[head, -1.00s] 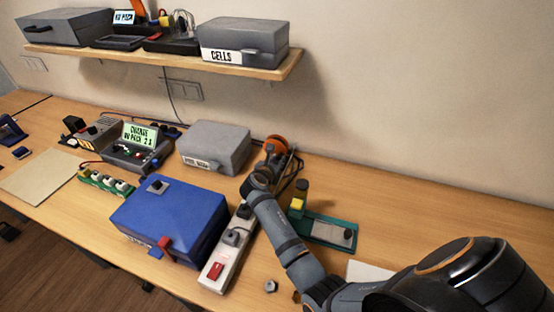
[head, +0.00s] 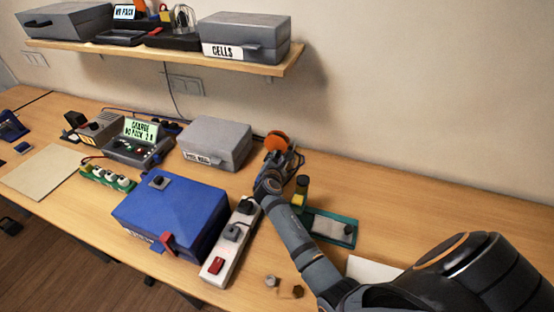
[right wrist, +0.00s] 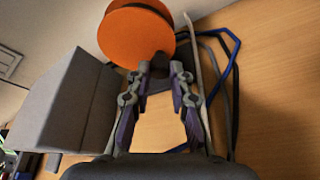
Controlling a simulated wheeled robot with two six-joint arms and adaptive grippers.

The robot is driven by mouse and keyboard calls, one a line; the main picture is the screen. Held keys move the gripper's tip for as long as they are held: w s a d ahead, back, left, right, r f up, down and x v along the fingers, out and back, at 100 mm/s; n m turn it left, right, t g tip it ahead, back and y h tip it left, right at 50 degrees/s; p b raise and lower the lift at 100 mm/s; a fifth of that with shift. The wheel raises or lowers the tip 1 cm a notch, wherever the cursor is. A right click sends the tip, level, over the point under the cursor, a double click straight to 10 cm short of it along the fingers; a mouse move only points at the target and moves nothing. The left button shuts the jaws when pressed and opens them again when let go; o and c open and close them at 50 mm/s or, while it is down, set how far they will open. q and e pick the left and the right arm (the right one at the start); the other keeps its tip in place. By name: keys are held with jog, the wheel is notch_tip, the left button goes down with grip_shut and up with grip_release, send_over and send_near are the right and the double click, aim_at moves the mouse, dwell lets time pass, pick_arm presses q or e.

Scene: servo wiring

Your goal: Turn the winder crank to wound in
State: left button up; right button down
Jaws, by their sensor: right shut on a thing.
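The winder shows as an orange reel (head: 277,141) at the back of the desk, right of the grey box; its lower part is hidden behind my right arm. In the right wrist view the orange reel (right wrist: 137,36) fills the top centre. My right gripper (head: 281,161) is at the reel's near side. Its fingers (right wrist: 160,72) are shut on a small dark piece in front of the reel, which looks like the crank knob (right wrist: 159,65). The crank arm itself is mostly hidden. My left gripper is not in view.
A grey box (head: 214,146) stands left of the winder and shows close by in the right wrist view (right wrist: 68,104). A blue case (head: 172,215), a white power strip (head: 217,262) and a green tray (head: 330,228) lie nearer. Dark and blue cables (right wrist: 226,62) hang right of the reel.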

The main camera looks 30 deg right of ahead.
aim_at(277, 137)
dwell(0.3)
jog(key=c, duration=1.2)
grip_release()
jog(key=shift+r, duration=4.95)
